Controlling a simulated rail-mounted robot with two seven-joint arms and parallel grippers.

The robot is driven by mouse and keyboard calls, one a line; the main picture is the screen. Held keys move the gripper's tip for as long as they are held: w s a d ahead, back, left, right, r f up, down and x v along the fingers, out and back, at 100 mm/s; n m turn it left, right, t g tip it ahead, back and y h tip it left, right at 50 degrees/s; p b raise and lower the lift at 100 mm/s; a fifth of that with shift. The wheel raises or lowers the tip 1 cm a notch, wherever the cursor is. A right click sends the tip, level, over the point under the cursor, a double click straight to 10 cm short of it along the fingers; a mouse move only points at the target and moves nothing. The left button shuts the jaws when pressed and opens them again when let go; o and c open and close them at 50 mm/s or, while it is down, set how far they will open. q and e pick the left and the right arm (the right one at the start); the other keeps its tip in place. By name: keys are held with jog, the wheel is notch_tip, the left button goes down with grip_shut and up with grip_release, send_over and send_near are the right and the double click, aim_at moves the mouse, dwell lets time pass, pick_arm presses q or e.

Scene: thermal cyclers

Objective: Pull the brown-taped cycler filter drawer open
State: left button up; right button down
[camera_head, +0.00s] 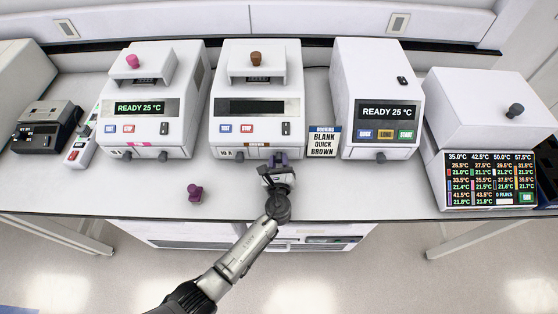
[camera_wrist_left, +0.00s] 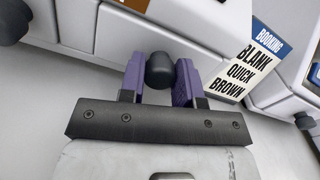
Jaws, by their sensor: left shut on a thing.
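The white middle cycler (camera_head: 254,82) has a brown knob (camera_head: 256,58) on its lid and a dark, blank display. My left gripper (camera_head: 277,163) is at the right part of its lower front. In the left wrist view the purple fingers (camera_wrist_left: 160,82) are shut on a round black knob (camera_wrist_left: 160,70) in front of a white panel (camera_wrist_left: 121,38). A small brown patch (camera_wrist_left: 134,4) shows above that panel at the picture's top edge. The gripper hides most of the drawer in the head view, and I cannot tell how far out it is. My right gripper is not in view.
A pink-knobbed cycler (camera_head: 150,90) stands to the left, a third cycler (camera_head: 376,90) to the right. A booking sign (camera_head: 324,141) stands close to the right of my gripper. A loose purple knobbed piece (camera_head: 195,193) lies near the bench's front edge.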

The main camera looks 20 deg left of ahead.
pick_arm(q)
grip_shut()
jog(key=p+v, duration=0.3)
jog(key=v, duration=0.8)
jog(key=shift+s, duration=0.1)
jog(key=o, duration=0.6)
grip_release()
jog(key=shift+d, duration=0.1)
jog(key=b+v, duration=0.1)
jog(key=v, duration=1.2)
jog(key=shift+s+d, duration=0.1)
jog(key=shift+s, duration=0.25)
